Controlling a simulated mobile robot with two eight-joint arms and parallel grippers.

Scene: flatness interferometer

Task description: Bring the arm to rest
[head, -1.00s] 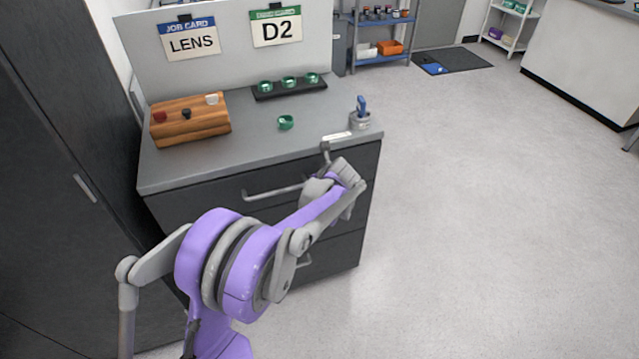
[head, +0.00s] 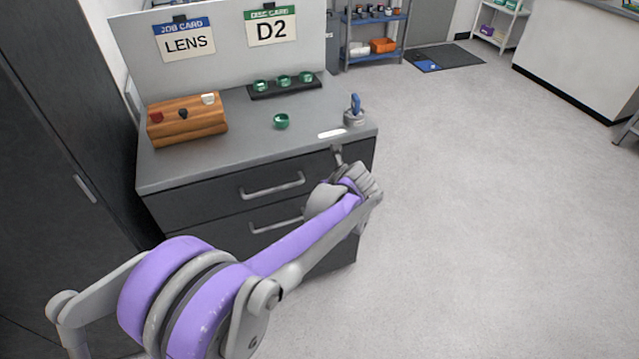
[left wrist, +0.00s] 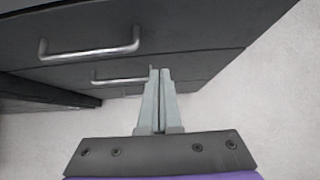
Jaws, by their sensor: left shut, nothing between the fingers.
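My left arm (head: 300,240), purple and grey, reaches from the lower left toward the front of the grey drawer cabinet. My left gripper (head: 338,152) is at its far end, in front of the cabinet's right part and partly hidden by the wrist. In the left wrist view the two fingers (left wrist: 160,72) lie together, shut and empty. They appear in front of the drawer fronts; whether they touch cannot be told. My right gripper is not in view.
Drawer handles (head: 272,187) stick out. The floor (head: 480,220) at right is clear.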

